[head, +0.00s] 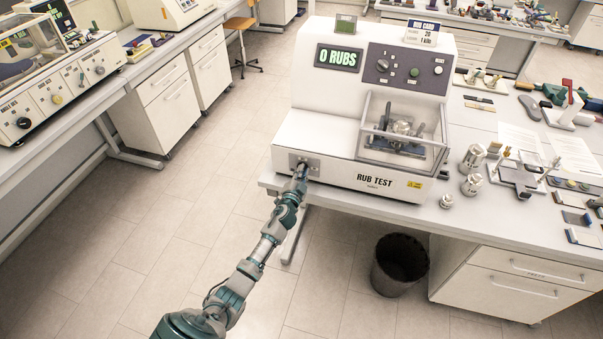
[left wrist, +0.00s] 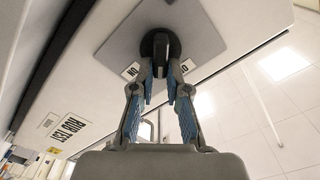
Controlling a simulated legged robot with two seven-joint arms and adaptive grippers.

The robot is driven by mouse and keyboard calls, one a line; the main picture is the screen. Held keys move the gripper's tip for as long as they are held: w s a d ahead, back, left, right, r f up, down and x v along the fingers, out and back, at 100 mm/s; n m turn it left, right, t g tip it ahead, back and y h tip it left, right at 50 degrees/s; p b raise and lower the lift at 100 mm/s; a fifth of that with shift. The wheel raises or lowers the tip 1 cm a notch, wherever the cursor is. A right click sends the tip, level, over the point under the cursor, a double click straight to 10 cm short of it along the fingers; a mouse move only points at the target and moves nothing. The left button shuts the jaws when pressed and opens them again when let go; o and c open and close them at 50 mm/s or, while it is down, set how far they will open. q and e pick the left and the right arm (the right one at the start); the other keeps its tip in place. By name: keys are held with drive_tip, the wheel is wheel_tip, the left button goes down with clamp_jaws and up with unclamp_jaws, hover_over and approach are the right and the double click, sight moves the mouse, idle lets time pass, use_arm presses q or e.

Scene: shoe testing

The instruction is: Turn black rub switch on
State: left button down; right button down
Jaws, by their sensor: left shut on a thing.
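The white rub test machine (head: 345,140) stands on the right-hand bench, its display reading "0 RUBS". A grey switch plate (head: 317,163) is on the lower left of its front. In the left wrist view the black rub switch (left wrist: 160,43) sits on this plate, its lever between an "ON" label (left wrist: 131,72) and a second, partly hidden label. My left gripper (left wrist: 160,75) is shut on the lever, one fingertip on each side. In the head view my left gripper (head: 301,171) is at the plate and hides the switch. My right gripper is not in view.
A clear guard box (head: 425,125) sits at the machine's front right. Metal weights (head: 471,185) stand on the bench (head: 410,215) beside it. A dark bin (head: 399,265) is on the floor below. The floor left of my arm is clear.

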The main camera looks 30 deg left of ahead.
use_arm(q)
drive_tip(key=m, duration=0.3)
drive_tip(key=f+m, duration=0.1)
drive_tip(key=shift+d+m+b, duration=0.25)
drive_tip(key=shift+m+b, duration=0.05)
drive_tip(key=shift+m, duration=0.1)
drive_tip(key=shift+f+m, duration=0.2)
drive_tip(key=shift+m, duration=0.9)
drive_tip(key=shift+f+m, duration=0.15)
drive_tip(key=shift+m, duration=0.95)
drive_tip(key=shift+f, duration=0.1)
drive_tip(key=c, duration=1.2)
unclamp_jaws()
drive_tip(key=shift+o, duration=0.2)
drive_tip(key=shift+w, duration=0.1)
drive_tip(key=v, duration=1.2)
